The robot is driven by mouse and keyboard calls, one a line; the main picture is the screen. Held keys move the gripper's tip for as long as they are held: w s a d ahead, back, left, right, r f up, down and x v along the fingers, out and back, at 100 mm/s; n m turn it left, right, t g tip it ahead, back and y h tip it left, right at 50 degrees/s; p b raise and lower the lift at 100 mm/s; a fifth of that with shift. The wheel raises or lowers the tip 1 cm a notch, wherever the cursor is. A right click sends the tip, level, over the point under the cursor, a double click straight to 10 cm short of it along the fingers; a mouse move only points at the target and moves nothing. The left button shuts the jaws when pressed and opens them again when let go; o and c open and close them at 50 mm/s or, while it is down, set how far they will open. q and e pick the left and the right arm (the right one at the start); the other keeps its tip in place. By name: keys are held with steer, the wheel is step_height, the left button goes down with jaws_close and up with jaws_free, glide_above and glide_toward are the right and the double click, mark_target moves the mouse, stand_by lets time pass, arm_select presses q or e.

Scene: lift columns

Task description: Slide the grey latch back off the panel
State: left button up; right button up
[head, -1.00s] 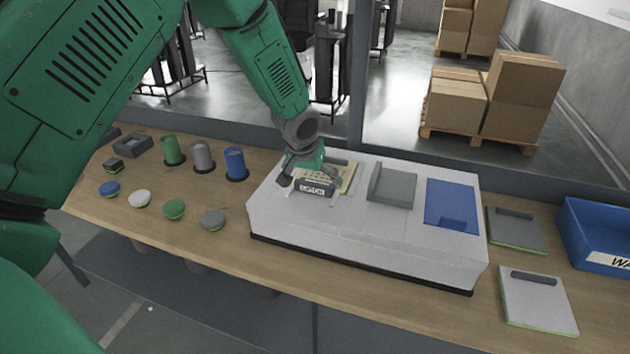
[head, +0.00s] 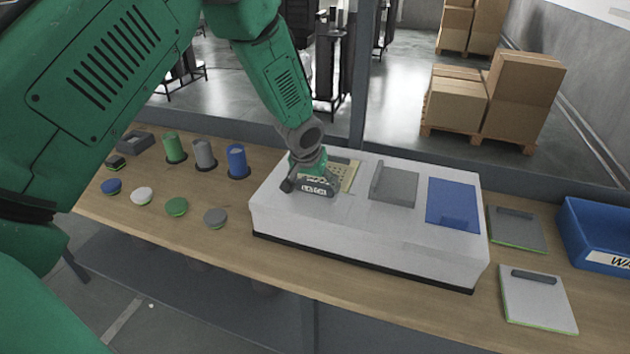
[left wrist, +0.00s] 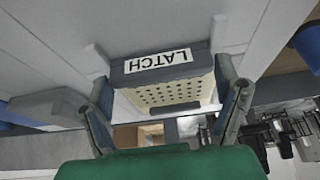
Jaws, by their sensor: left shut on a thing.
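The grey latch (head: 320,191), marked LATCH, sits on the left part of the white housing (head: 350,234). My left gripper (head: 313,185) is over it and shut on it. In the left wrist view the latch (left wrist: 195,60) lies between the two fingers (left wrist: 163,75), one at each end. The panel (head: 350,176), beige with many holes, shows behind the latch; in the left wrist view it (left wrist: 165,93) shows beyond the label. Its part nearest the gripper is hidden in the head view. My right gripper is not in view.
A grey plate with a raised edge (head: 398,187) and a blue plate (head: 453,203) are on the housing's right part. Coloured cylinders (head: 236,160) and round caps (head: 215,217) stand left. Two lidlike plates (head: 537,299) and a blue bin (head: 590,225) are at right.

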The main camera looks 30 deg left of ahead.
arm_select(q)
steer(key=shift+s+d+f, duration=0.1)
steer(key=shift+s+f, duration=0.15)
steer(key=shift+s, duration=0.4)
steer(key=shift+s+d, duration=0.1)
steer(key=shift+s, duration=0.05)
steer(key=o, duration=1.6)
steer(key=shift+w, duration=0.3)
steer(key=v, duration=1.1)
steer(key=shift+r, duration=0.3)
